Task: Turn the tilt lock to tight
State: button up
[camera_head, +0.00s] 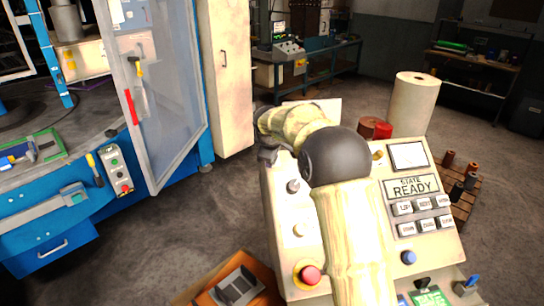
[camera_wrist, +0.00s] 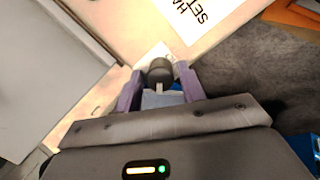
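A dark round knob (camera_wrist: 160,70) with a pale pointer mark shows in the wrist view, on a light plate at the edge of a cream panel. It appears to be the tilt lock; I cannot read any tight marking. My gripper (camera_wrist: 159,84) has its two purple-grey fingers on either side of the knob, with visible gaps, so it looks open and not clamped. In the head view my gripper (camera_head: 268,152) is at the upper left edge of the cream control console (camera_head: 281,215); my arm hides much of the console, and the knob is not visible there.
The console has a READY display (camera_head: 412,187), several buttons and a red stop button (camera_head: 310,275). A white roll (camera_head: 411,104) stands behind it. A blue machine with a clear door (camera_head: 165,100) is at left. Open floor (camera_head: 215,210) lies between.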

jog(key=shift+o, duration=0.5)
jog(key=b+v, duration=0.3)
jog(key=v, duration=1.4)
jog(key=shift+r, duration=0.2)
jog(key=shift+s+f, duration=0.1)
jog(key=s+d+f+m+g, duration=0.1)
jog(key=s+d+f+m, duration=0.3)
jog(key=s+f, duration=0.4)
jog(key=s+d+f+m+g, duration=0.1)
jog(key=s+d+f+m, duration=0.4)
jog(key=s+f, duration=0.3)
jog(key=s+d+f+m+g, duration=0.1)
jog(key=s+d+f+m, duration=0.3)
jog(key=s, duration=0.8)
notch_tip(320, 180, down, 5)
jog(key=d, duration=0.2)
jog(key=shift+s+d+m+g, duration=0.25)
jog(key=shift+d+m+g, duration=0.05)
jog(key=shift+m+g, duration=0.1)
